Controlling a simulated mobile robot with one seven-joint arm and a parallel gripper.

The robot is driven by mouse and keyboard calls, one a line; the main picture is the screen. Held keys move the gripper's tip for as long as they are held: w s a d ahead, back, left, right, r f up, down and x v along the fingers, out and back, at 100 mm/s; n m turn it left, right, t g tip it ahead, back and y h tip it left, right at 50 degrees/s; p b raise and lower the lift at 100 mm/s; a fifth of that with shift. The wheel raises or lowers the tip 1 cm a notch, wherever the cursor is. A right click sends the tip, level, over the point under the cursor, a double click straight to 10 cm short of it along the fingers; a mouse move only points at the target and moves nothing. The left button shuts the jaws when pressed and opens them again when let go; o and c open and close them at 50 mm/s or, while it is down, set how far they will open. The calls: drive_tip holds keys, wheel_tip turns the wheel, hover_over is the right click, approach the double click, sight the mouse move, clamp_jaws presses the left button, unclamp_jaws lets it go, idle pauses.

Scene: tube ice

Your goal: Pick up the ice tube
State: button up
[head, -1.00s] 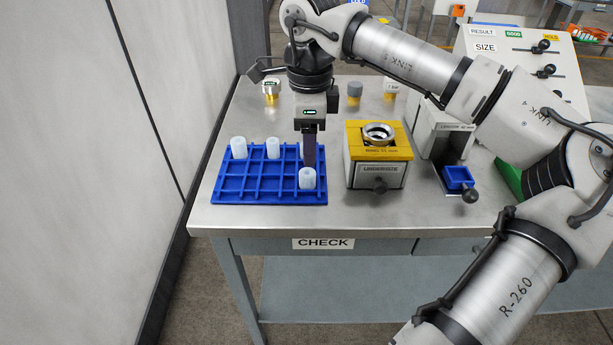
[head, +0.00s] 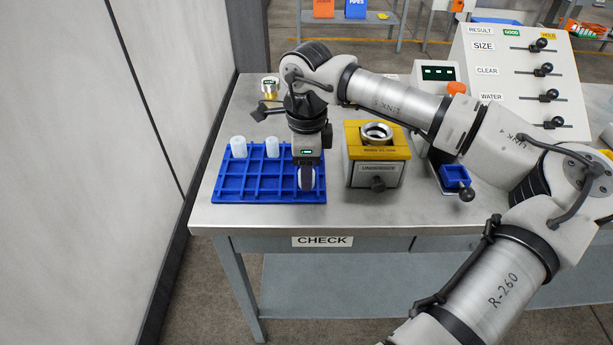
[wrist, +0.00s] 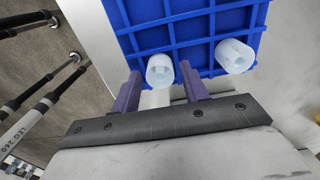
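The blue rack (head: 262,187) stands on the left of the steel table. White hollow ice tubes stand in it, at the back left (head: 238,147) and back middle (head: 272,147). My gripper (head: 306,180) is over the rack's front right corner, pointing down, and its purple finger covers most of the ice tube there. In the wrist view my gripper (wrist: 159,70) is open, with that ice tube (wrist: 160,71) between the fingertips and gaps at its sides. Another ice tube (wrist: 234,55) stands in the rack to the right.
A yellow-topped gauge block (head: 375,172) with a metal ring stands close right of the rack. Further right are a small blue tray (head: 455,177) and a sloped panel with sliders (head: 520,85). A small jar (head: 270,86) stands behind. The table front is clear.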

drive_tip(key=c, duration=0.7)
drive_tip(key=shift+r, duration=0.2)
